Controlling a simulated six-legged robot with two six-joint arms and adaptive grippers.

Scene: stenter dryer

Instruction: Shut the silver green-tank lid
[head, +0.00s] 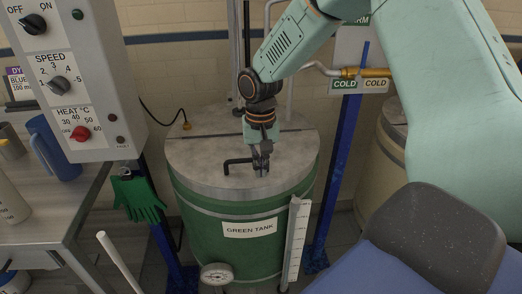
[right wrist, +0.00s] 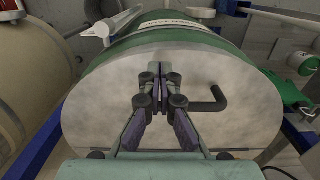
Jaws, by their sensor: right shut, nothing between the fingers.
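The silver lid (head: 205,170) lies flat over the top of the green tank (head: 245,250), level with its rim as far as I can see. A dark bent handle (head: 236,164) stands on the lid. My right gripper (head: 262,168) points down at the lid, just right of the handle in the head view. In the right wrist view the gripper (right wrist: 163,75) is shut and empty over the lid (right wrist: 235,125), with the handle (right wrist: 212,105) beside it on the right. Whether the fingertips touch the lid is unclear. My left gripper is out of view.
A control panel (head: 75,75) with knobs and a steel table (head: 50,200) are at the left. A green glove (head: 138,197) hangs beside the tank. A white gauge strip (head: 297,240) and a dial (head: 216,273) are at the tank's front.

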